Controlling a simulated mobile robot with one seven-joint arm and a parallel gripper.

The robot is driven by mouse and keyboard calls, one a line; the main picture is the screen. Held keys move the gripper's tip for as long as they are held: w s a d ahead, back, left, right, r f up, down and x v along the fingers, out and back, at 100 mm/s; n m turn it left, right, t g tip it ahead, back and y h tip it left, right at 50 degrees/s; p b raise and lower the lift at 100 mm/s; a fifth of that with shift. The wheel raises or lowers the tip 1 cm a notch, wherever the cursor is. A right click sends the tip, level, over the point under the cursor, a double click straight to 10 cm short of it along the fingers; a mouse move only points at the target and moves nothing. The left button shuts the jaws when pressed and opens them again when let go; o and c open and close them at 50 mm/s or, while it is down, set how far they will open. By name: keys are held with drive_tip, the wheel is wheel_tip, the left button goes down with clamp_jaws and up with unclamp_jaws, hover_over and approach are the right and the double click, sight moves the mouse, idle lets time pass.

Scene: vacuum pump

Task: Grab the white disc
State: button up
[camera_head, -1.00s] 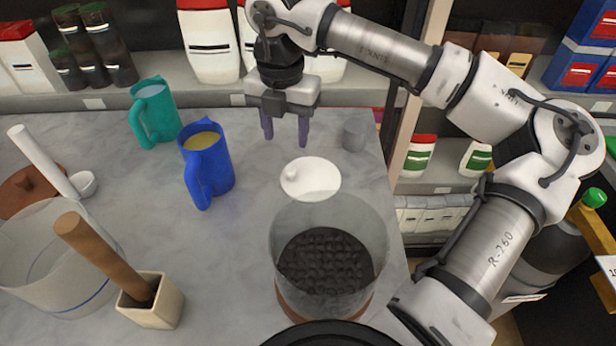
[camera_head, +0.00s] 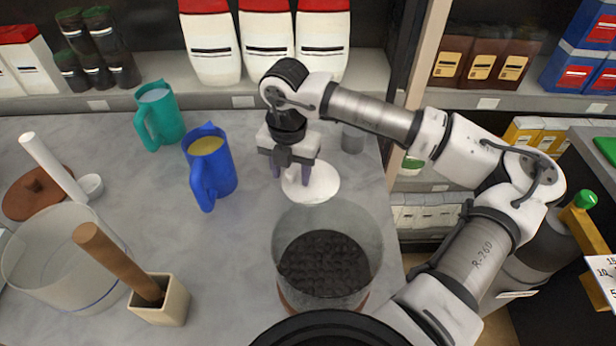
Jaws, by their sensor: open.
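The white disc (camera_head: 321,184) lies flat on the grey marble counter, behind a clear cylindrical vessel with dark contents. My gripper (camera_head: 290,174) is open and points down at the disc's left part, with its two purple fingers apart. The fingers hide part of the disc, including the area where its small knob sat in the earlier view. I cannot tell whether the fingertips touch the disc.
The clear vessel (camera_head: 328,259) stands just in front of the disc. A blue jug (camera_head: 211,168) with yellow contents and a teal jug (camera_head: 160,117) stand to the left. A small grey cup (camera_head: 352,138) stands behind right. A mortar (camera_head: 162,302) with a wooden pestle is front left.

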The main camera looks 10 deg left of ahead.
clamp_jaws()
